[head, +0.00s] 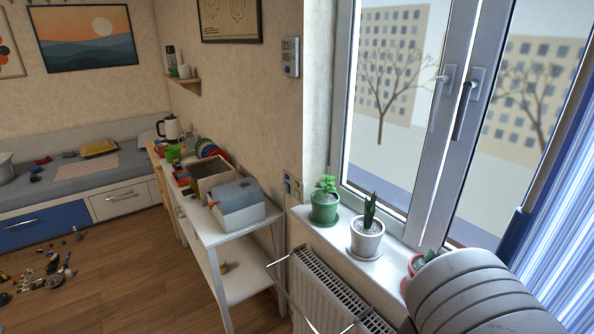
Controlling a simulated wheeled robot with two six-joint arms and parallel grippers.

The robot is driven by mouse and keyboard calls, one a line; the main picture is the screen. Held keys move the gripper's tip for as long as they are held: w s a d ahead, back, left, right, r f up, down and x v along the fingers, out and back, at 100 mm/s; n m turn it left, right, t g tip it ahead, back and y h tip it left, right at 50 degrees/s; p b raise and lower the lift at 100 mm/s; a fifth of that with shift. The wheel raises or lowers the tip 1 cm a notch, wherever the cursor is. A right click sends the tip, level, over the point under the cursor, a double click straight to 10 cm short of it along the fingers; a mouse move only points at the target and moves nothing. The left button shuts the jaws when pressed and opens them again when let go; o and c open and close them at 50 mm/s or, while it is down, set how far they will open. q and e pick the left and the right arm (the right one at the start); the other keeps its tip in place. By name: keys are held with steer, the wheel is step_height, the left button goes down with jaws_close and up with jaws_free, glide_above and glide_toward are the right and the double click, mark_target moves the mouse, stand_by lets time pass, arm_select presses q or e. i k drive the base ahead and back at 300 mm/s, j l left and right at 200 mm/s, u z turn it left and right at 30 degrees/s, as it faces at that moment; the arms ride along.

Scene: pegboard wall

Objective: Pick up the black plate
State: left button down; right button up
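I cannot make out a black plate in the head view. Several coloured round things that look like plates, red, green and blue (209,148), stand on edge towards the back of the white side table; they are small and partly hidden, so I cannot tell whether a black one is among them. Neither of my grippers is in view. A grey rounded part at the lower right looks like one of my arm links, and its gripper does not show.
The white table (232,232) also holds a brown open box (212,178) and a grey-white box (237,203). Potted plants (367,238) stand on the windowsill above a radiator (330,295). Small toys (48,272) litter the floor at left. Wooden floor (130,270) is clear before the table.

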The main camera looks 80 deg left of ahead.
mark_target(202, 170)
steer(key=u, duration=3.15)
